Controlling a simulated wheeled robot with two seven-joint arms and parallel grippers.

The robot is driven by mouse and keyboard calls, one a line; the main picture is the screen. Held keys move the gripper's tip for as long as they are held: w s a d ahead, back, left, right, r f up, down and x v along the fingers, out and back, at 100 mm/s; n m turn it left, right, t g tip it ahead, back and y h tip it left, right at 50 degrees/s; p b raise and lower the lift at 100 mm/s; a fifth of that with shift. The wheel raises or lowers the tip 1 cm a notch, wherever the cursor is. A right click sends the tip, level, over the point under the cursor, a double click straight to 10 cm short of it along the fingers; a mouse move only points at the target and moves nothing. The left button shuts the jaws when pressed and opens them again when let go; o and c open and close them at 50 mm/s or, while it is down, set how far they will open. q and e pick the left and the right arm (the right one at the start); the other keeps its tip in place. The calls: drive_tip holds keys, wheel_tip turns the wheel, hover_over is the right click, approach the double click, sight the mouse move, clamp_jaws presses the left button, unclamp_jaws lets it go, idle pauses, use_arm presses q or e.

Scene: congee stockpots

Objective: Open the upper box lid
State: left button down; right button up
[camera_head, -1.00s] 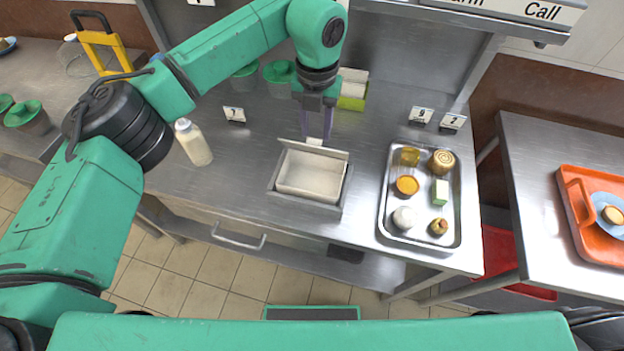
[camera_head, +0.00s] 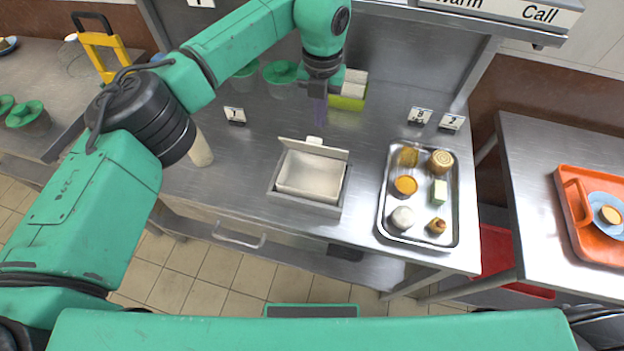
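The box (camera_head: 310,178) is a pale rectangular container set in a metal frame near the front of the steel counter. Its lid (camera_head: 314,149) stands raised along the back edge, and the box's inside shows. A small light tab (camera_head: 314,140) shows at the top of the lid. My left gripper (camera_head: 318,120) points down behind and above the lid, apart from it. Its purple fingers overlap in this view, so I cannot tell whether they are open or shut. I see nothing held between them. My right gripper is not in view.
A metal tray (camera_head: 384,218) with several food items stands right of the box. A pale bottle (camera_head: 201,150) stands to the left, partly hidden by my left arm. A green-and-white box (camera_head: 349,92) and green-lidded pots (camera_head: 280,72) stand behind. A drawer handle (camera_head: 238,240) is below.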

use_arm(q)
drive_tip(key=shift+w+d+f+p, duration=0.1)
drive_tip(key=shift+w+d+p, duration=0.1)
drive_tip(key=shift+w, duration=0.45)
drive_tip(key=shift+w+d+p, duration=0.1)
drive_tip(key=shift+w+p, duration=0.05)
drive_tip(key=shift+w, duration=0.5)
drive_tip(key=c, duration=0.5)
unclamp_jaws()
wheel_tip(320, 180, up, 9)
drive_tip(key=p, duration=0.6)
drive_tip(key=shift+p, duration=0.4)
drive_tip(key=shift+s, duration=0.1)
